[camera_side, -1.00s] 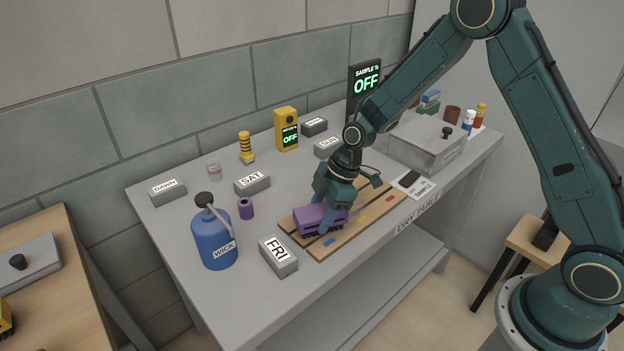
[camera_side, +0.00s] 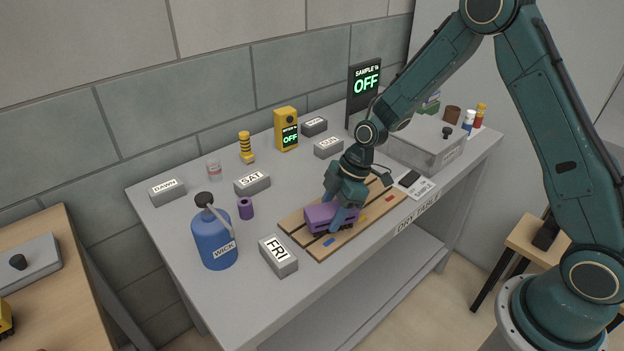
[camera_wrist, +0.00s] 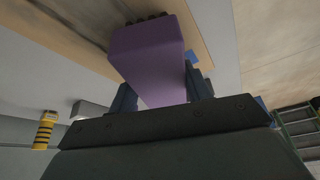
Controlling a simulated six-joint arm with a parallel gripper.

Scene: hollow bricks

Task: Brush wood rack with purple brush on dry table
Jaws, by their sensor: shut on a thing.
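The purple brush (camera_side: 325,215) is held over the left part of the wood rack (camera_side: 377,212), its dark bristles facing down at the slats. In the side view the bristles look to be at or just above the wood; contact is not certain. My gripper (camera_side: 340,214) is shut on the brush from above. The wrist view shows the purple brush body (camera_wrist: 150,58) between my two fingers, with dark bristles at its far end. The rack lies flat on the grey dry table (camera_side: 310,297), with blue, yellow and red marks on it.
The FRI brick (camera_side: 278,257) stands close to the rack's left end, with the blue WICK bottle (camera_side: 214,240) beyond it. A purple cylinder (camera_side: 245,208) and the SAT brick (camera_side: 252,184) stand behind. A lidded grey box (camera_side: 425,145) is to the right.

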